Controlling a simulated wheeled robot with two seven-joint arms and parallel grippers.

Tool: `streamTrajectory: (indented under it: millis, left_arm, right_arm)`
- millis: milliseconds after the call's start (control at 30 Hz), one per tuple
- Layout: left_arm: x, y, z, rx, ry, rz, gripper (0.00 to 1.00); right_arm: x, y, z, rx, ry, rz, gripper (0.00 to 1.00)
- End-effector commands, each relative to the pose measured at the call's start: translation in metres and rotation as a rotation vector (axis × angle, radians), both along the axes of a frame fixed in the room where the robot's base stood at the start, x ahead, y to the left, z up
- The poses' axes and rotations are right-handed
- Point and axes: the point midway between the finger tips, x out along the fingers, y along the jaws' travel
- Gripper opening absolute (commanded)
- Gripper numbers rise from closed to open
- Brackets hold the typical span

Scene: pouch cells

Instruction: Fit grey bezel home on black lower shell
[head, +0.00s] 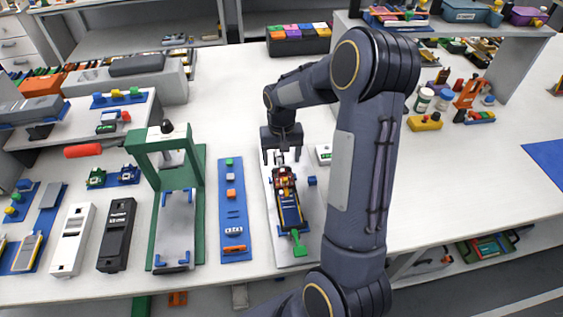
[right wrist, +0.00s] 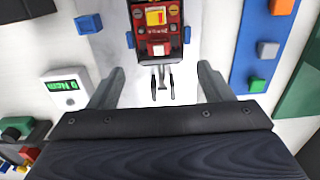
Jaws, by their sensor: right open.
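A dark shell (head: 292,217), which looks like the black lower shell, lies lengthwise on a light plate (head: 268,212). A red insert with yellow and white parts (head: 285,183) sits in it; the right wrist view shows the insert's near end (right wrist: 172,32). My right gripper (head: 281,162) is open at the shell's far end. In the right wrist view its fingers (right wrist: 160,70) stand apart with two thin prongs (right wrist: 161,85) between them, touching neither finger. I cannot pick out the grey bezel with certainty. My left gripper is not in view.
A green press frame (head: 197,170) stands left of the plate, with a blue strip of small parts (head: 233,200) between. A green-handled tool (head: 299,243) lies at the shell's near end. A small display box (right wrist: 68,87) is close beside the gripper. Table right of my arm is mostly clear.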

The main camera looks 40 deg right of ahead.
Motion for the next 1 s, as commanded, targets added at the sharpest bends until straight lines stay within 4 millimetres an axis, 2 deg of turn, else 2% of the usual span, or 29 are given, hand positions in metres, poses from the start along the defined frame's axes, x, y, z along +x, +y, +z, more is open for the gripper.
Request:
streamTrajectory:
  millis: [100, 300, 1000]
  left_arm:
    - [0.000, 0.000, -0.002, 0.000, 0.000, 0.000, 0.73]
    - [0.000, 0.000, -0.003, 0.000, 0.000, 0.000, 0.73]
    - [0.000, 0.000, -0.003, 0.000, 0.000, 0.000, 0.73]
  right_arm:
    - [0.001, 0.000, 0.022, -0.001, -0.006, 0.001, 0.73]
    - [0.001, 0.000, 0.043, -0.001, -0.003, 0.001, 0.73]
    - [0.000, 0.000, 0.046, 0.000, 0.000, 0.000, 0.73]
